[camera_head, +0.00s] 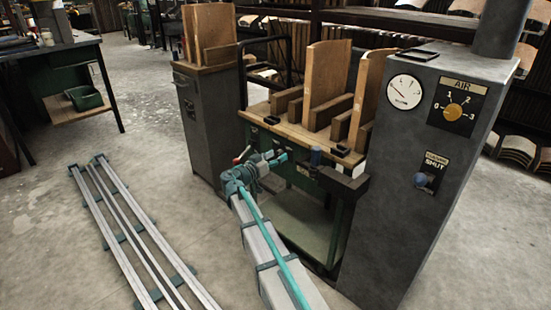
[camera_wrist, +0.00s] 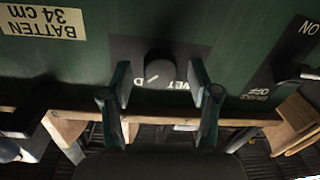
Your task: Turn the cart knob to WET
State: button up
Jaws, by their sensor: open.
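In the wrist view, which shows lettering upside down, the dark round cart knob (camera_wrist: 160,66) sits on a black plate on the green cart panel (camera_wrist: 85,55). Its white pointer line slants down-left, toward a D partly cut off by the left finger. The letters WET, partly covered, lie to the lower right, by the right finger. My gripper (camera_wrist: 163,85) is open, its fingers on either side of the knob with gaps. In the head view my gripper (camera_head: 276,157) is at the cart's green front (camera_head: 262,138); I cannot make out the knob there.
A switch marked ON and OFF (camera_wrist: 298,74) is to the right in the wrist view. The cart's wooden top (camera_head: 255,109) holds upright boards (camera_head: 325,75). A grey pillar (camera_head: 395,190) with AIR and SHUT dials stands right. Floor rails (camera_head: 130,235) lie left.

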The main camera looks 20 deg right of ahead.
jog(key=shift+c, duration=0.2)
jog(key=c, duration=1.1)
jog(key=shift+n, duration=0.4)
jog(key=n+p, duration=0.2)
jog(key=n, duration=0.1)
jog(key=shift+r+n, duration=0.1)
jog(key=shift+n, duration=0.2)
jog(key=n+p, duration=0.2)
jog(key=n, duration=0.2)
jog(key=shift+r+n+p, duration=0.1)
jog(key=shift+n+p, duration=0.2)
jog(key=shift+p, duration=0.1)
jog(key=n+p, duration=0.3)
jog(key=n, duration=0.1)
jog(key=shift+g, duration=0.4)
jog(key=shift+a+n+p, duration=0.1)
jog(key=shift+n+p, duration=1.9)
jog(key=shift+n, duration=0.2)
jog(key=shift+f, duration=0.2)
